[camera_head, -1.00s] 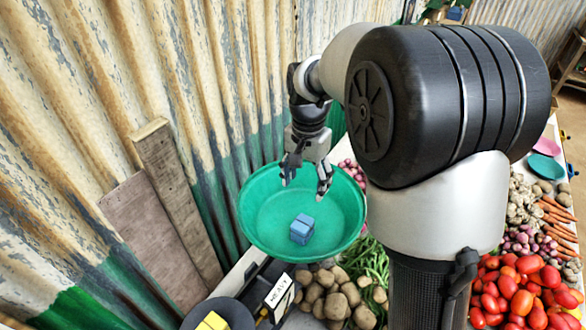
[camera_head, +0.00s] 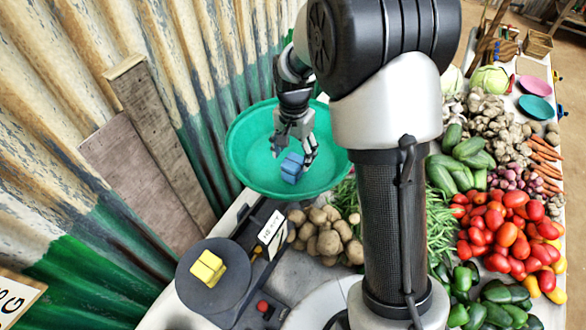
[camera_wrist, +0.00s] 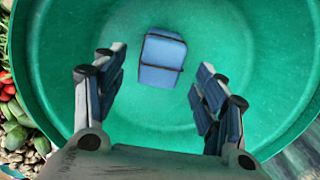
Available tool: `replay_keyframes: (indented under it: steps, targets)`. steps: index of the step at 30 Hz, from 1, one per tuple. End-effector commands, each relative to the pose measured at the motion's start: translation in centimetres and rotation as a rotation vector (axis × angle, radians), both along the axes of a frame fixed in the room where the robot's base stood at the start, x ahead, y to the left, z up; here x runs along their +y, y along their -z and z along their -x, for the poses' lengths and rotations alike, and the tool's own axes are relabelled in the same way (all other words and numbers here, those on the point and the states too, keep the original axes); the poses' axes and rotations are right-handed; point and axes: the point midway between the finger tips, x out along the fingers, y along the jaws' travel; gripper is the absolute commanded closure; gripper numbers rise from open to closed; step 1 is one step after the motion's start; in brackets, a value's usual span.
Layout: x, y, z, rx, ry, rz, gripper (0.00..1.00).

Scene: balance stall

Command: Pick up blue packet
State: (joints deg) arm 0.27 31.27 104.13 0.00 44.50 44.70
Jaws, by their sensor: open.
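The blue packet (camera_head: 292,168), tied with a dark band, lies in the green basin (camera_head: 240,165). In the wrist view the packet (camera_wrist: 162,60) sits ahead of and between my fingers, nearer the top of the picture. My gripper (camera_head: 293,154) is over the basin, pointing down, close to the packet, and partly overlaps it in the head view. In the wrist view my gripper (camera_wrist: 161,92) is open, with clear gaps between the packet and both finger pads. Nothing is held.
A scale with a dark round plate (camera_head: 213,299) bears a yellow packet (camera_head: 207,268). Potatoes (camera_head: 325,235), beans, tomatoes (camera_head: 505,230) and other vegetables cover the table to the right. A corrugated wall (camera_head: 190,60) stands close behind the basin on the left.

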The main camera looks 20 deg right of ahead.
Motion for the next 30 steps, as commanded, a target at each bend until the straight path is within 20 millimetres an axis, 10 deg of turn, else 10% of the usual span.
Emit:
replay_keyframes:
  steps: [15,30]
  targets:
    - [0.2,4.3,0.1,0.001,0.0,0.0,0.35]
    - [0.2,4.2,0.1,0.001,0.0,0.0,0.68]
